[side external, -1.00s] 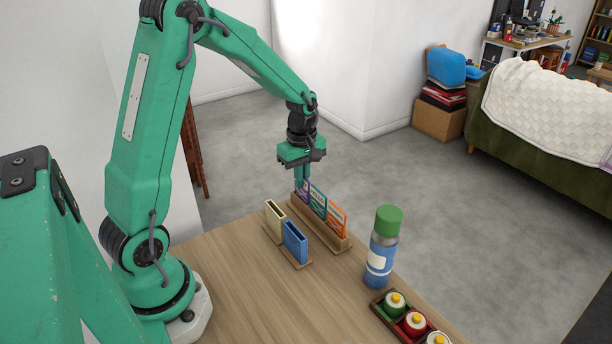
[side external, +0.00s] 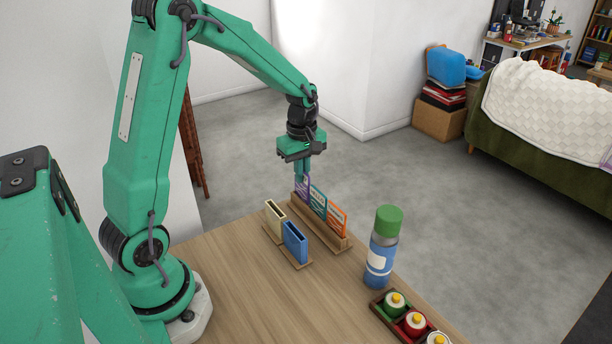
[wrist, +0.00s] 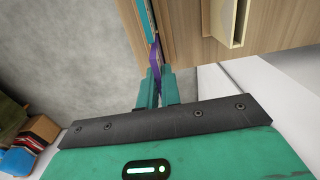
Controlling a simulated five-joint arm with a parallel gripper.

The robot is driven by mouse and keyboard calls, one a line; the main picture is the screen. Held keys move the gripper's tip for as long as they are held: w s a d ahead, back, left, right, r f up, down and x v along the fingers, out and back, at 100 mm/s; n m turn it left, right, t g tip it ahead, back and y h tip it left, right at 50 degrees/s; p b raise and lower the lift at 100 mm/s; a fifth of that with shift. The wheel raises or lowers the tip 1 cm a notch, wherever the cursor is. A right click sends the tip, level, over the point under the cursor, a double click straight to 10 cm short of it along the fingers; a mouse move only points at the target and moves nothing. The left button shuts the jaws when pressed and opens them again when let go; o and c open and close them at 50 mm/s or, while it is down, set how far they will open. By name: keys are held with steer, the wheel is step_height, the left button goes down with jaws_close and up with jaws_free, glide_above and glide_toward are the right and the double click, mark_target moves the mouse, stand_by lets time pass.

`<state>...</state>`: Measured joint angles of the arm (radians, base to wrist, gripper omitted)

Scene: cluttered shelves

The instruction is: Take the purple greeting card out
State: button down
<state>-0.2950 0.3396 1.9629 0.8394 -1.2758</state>
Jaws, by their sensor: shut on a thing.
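The purple greeting card (side external: 302,187) stands upright at the far left end of the wooden card rack (side external: 322,230), beside a teal card (side external: 318,202) and an orange card (side external: 337,219). My gripper (side external: 302,178) points down from above and is shut on the purple card's upper part. In the wrist view, the purple card (wrist: 155,60) shows as a thin edge between the two green fingers (wrist: 156,88). I cannot tell whether its lower edge is still in the rack's slot.
The left tabletop (side external: 240,290) is clear.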

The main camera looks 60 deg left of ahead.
steer(key=shift+r, duration=2.65)
